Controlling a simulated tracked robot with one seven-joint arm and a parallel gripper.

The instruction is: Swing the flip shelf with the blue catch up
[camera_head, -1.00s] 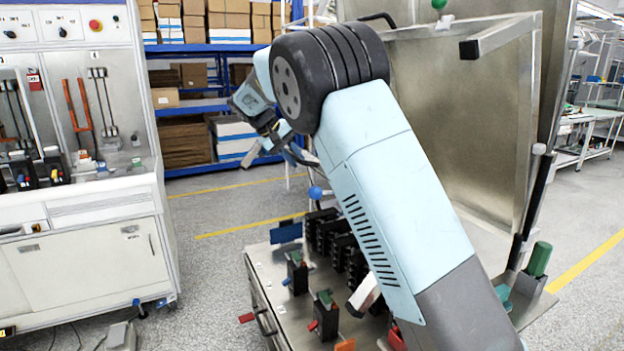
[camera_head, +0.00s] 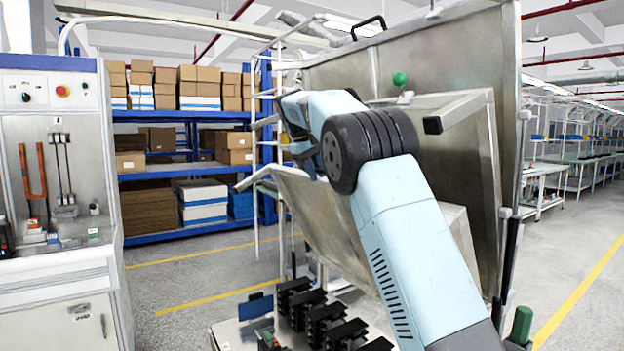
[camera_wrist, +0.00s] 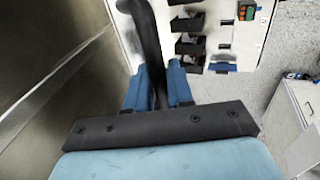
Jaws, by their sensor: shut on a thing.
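A metal flip shelf (camera_head: 318,212) with a tubular frame stands tilted, partly hidden behind my arm in the head view. Its metal face (camera_wrist: 50,45) fills the left of the wrist view. My gripper (camera_wrist: 157,85) is shut on a dark curved handle (camera_wrist: 148,35) beside that face. In the head view the gripper (camera_head: 310,160) is small, dark and partly covered by my wrist. No blue catch shows now. A green ball catch (camera_head: 399,78) sits at an upper shelf (camera_head: 450,112) on the right.
Below the tilted shelf are several black breaker blocks (camera_head: 325,318) on a bench. A large metal back panel (camera_head: 440,60) rises behind my arm. A control cabinet (camera_head: 60,200) stands at left, and blue racks with boxes (camera_head: 190,190) behind. Floor is clear between cabinet and bench.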

